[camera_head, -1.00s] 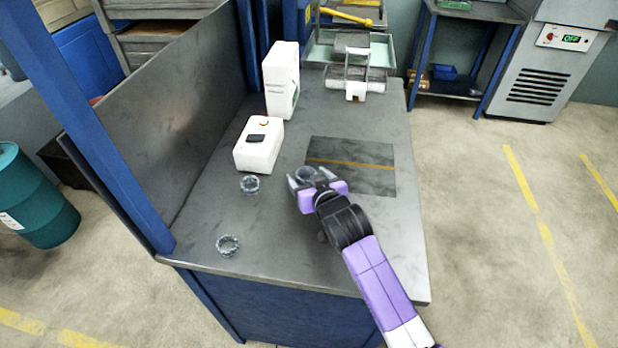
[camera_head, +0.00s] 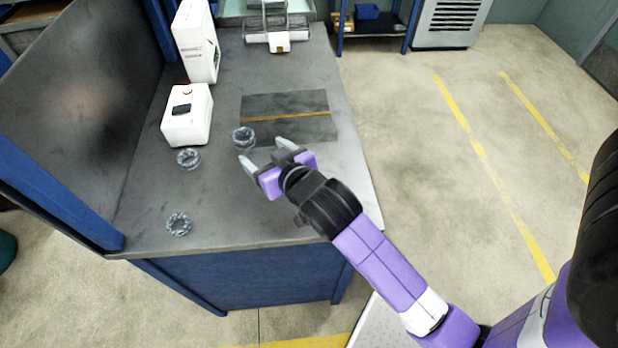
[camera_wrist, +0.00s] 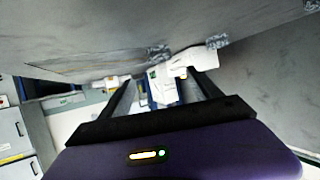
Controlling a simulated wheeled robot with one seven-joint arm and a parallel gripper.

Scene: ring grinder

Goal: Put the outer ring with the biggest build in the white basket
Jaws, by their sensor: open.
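Three grey metallic rings lie on the workbench. One ring (camera_head: 243,138) is by the dark mat's lower left edge, a second ring (camera_head: 188,158) is just below the white device, and a third ring (camera_head: 179,224) is near the bench's front edge. I cannot tell which is biggest. My gripper (camera_head: 267,155) is open and empty, just right of and below the ring by the mat, apart from it. A pale wire basket (camera_head: 278,30) stands at the bench's far end.
A white device (camera_head: 187,115) and a tall white box (camera_head: 196,42) stand along the bench's left side, by the upright dark panel (camera_head: 85,105). The dark mat (camera_head: 290,117) with a yellow line is bare. The bench's right part is free.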

